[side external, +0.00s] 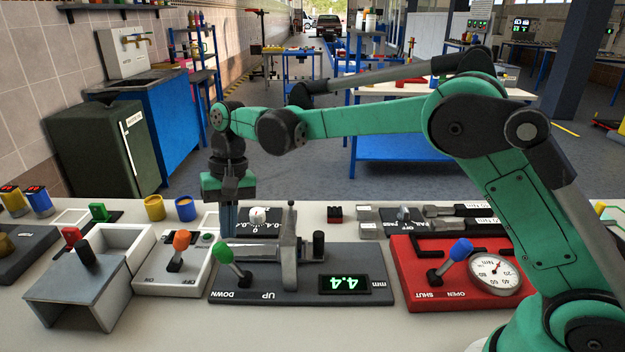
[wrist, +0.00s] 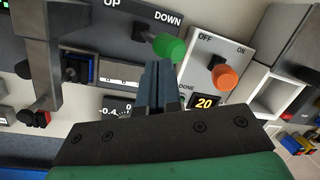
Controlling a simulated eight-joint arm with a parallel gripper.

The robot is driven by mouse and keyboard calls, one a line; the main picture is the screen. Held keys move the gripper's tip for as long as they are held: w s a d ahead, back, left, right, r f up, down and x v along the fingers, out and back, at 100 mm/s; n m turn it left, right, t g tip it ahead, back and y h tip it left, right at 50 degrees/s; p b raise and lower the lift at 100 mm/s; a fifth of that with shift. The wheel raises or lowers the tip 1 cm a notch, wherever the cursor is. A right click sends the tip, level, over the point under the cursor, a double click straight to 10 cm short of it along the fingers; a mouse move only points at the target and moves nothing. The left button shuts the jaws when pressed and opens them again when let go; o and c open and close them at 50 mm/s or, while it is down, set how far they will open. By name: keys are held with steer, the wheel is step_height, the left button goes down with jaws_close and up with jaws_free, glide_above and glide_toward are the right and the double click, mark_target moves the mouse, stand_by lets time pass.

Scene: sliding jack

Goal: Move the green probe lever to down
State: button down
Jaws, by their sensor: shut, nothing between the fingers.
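The green probe lever (side external: 225,250) stands on the dark grey gauge base (side external: 300,292), its knob tilted to the picture's left, on the side of the DOWN label. The wrist view also shows its green knob (wrist: 169,47) leaning toward DOWN. My gripper (side external: 229,230) is shut and empty, pointing down just behind the knob. In the wrist view my fingertips (wrist: 158,66) are right beside the knob; I cannot tell whether they touch it. The gauge's display (side external: 344,284) reads 4.4 mm.
An orange lever (side external: 181,241) on a white OFF/ON box is to the left. A red panel (side external: 406,270) with a blue lever (side external: 460,249) is to the right. The upright grey jack (side external: 290,250) stands close right of my gripper. A dial (side external: 257,217) is behind.

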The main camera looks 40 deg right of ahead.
steer(key=s+d+r+t, duration=0.15)
steer(key=d+r, duration=0.25)
steer(key=r, duration=0.7)
steer(key=s+d+f+n+t+h, duration=0.1)
steer(key=s+d+f+t, duration=0.2)
steer(key=s, duration=0.4)
steer(key=s+d+f+n+t+h, duration=0.1)
steer(key=s+d+f+n+t, duration=0.1)
steer(key=s, duration=0.5)
step_height(320, 180, down, 2)
steer(key=shift+s+d+f+t, duration=0.1)
steer(key=shift+s+d+t, duration=0.2)
steer(key=shift+d+t, duration=0.6)
